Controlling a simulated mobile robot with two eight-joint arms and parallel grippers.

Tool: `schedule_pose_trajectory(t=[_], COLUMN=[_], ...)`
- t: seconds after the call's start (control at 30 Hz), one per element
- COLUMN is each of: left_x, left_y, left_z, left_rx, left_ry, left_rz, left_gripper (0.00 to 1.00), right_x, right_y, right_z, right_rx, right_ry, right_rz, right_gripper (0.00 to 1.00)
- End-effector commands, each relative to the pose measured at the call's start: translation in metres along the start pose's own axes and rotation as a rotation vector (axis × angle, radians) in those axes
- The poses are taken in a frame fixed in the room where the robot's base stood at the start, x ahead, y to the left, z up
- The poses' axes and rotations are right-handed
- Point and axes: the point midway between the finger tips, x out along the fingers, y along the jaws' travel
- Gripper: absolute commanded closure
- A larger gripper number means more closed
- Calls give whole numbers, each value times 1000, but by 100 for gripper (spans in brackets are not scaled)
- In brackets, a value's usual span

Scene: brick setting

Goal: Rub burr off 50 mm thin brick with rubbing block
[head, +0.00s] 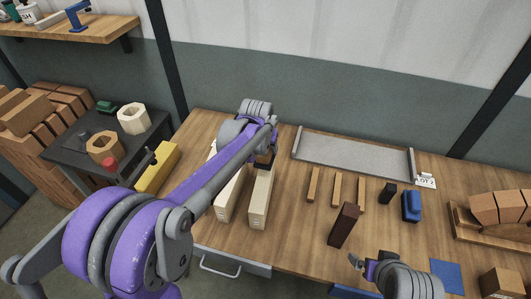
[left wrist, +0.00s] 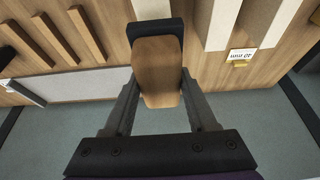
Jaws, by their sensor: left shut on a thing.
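My left gripper (left wrist: 158,88) is shut on a wooden block with a dark pad on one face, which looks like the rubbing block (left wrist: 157,60). In the head view the rubbing block (head: 263,161) is partly hidden by my arm, above the far ends of two long cream pieces (head: 261,200). Three thin brown strips (head: 337,189) lie on the bench to the right, and a dark brown brick (head: 343,226) is in front of them. I cannot tell which piece is the 50 mm thin brick. My right gripper (head: 364,264) is low over the bench front; its opening is unclear.
A grey tray (head: 352,157) lies at the back of the bench, with a "LOT" card (head: 425,181) beside it. A blue object (head: 411,207) and a small dark block (head: 388,194) stand right of the strips. A wooden stand (head: 464,232) with bricks is at far right.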

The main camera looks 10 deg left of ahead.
Motion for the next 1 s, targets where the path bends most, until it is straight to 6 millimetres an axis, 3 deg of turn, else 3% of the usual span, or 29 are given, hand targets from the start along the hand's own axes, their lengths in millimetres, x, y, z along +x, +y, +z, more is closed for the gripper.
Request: schedule_pose_trajectory(t=[0.33,1.0], left_x=[-24,-18], left_y=[0,-8], left_z=[-16,-10], left_rx=[0,-11], left_ry=[1,-5], left_rz=[0,-4], left_gripper=[100,100], right_x=[-6,-3], right_y=[0,0], right_z=[-13,-5], right_rx=[0,0], right_ry=[16,6], right_rz=[0,0], right_gripper=[0,0])
